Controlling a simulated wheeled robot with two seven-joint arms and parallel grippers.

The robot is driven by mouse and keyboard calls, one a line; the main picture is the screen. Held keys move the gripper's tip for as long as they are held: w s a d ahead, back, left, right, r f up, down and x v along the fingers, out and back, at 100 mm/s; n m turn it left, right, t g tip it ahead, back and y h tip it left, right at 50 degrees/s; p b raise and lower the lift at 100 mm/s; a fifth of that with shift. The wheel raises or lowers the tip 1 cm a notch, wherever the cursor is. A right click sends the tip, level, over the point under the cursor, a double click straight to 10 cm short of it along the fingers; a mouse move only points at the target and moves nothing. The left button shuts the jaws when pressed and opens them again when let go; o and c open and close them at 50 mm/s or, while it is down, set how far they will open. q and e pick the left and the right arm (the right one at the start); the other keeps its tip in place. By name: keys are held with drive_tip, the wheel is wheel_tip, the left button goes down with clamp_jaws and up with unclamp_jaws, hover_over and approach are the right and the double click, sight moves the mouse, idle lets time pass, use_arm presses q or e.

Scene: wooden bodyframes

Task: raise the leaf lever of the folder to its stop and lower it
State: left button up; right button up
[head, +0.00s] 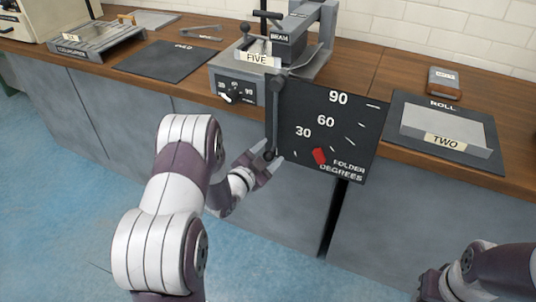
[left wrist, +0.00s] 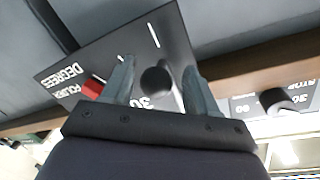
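The folder (head: 290,68) stands on the bench with its black degree board (head: 355,125) facing me. The red pointer (head: 319,157) is low on the board, below the 30 mark; it also shows in the left wrist view (left wrist: 93,89). The leaf lever (head: 274,115) hangs down along the board's left edge. Its dark ball knob (left wrist: 156,80) lies between the fingers of my left gripper (head: 265,166) in the left wrist view, with a small gap seen on each side. The left gripper is open. My right gripper does not show; only part of that arm is at the lower right.
A dial panel (head: 237,89) sits left of the lever. A black mat (head: 165,61) lies on the bench to the left. A roll tray (head: 450,136) marked TWO and a small box (head: 444,83) are at the right. The floor before the cabinets is clear.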

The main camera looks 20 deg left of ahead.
use_arm(q)
drive_tip(key=s+a+r+p, duration=0.1)
drive_tip(key=s+a+p, duration=0.1)
drive_tip(key=s, duration=1)
drive_tip(key=shift+s, duration=0.2)
drive_tip(key=shift+a, duration=0.1)
